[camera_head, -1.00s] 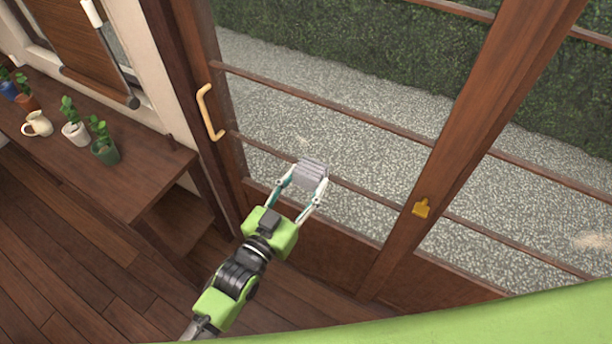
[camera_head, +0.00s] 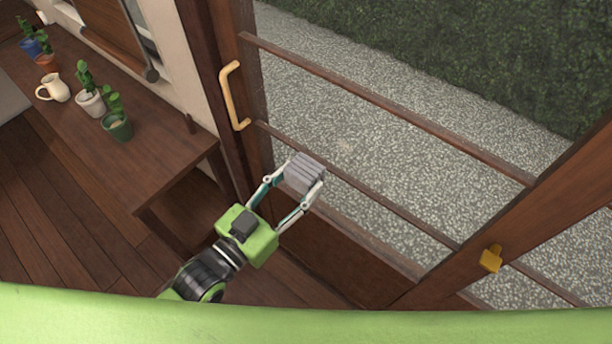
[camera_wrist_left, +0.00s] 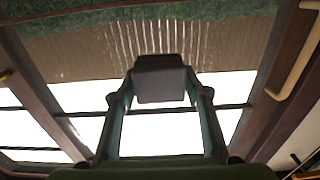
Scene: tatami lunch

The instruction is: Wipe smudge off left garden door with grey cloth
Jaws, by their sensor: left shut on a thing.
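The left garden door (camera_head: 345,248) has glass panes, wooden bars and a pale handle (camera_head: 233,95). A faint pale smudge (camera_head: 345,146) shows on its glass, right of and slightly above the grey cloth. My left gripper (camera_head: 294,186) is shut on the folded grey cloth (camera_head: 305,173), held in front of the door's lower glass. In the left wrist view the cloth (camera_wrist_left: 160,78) is a dark block between the fingers. I cannot tell whether it touches the glass. My right gripper is not in view.
A wooden bench (camera_head: 150,165) on the left holds a cream jug (camera_head: 55,88) and potted plants, including a green pot (camera_head: 117,126). A yellow latch (camera_head: 491,258) sits on the door post at right. Gravel and a hedge lie beyond the glass.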

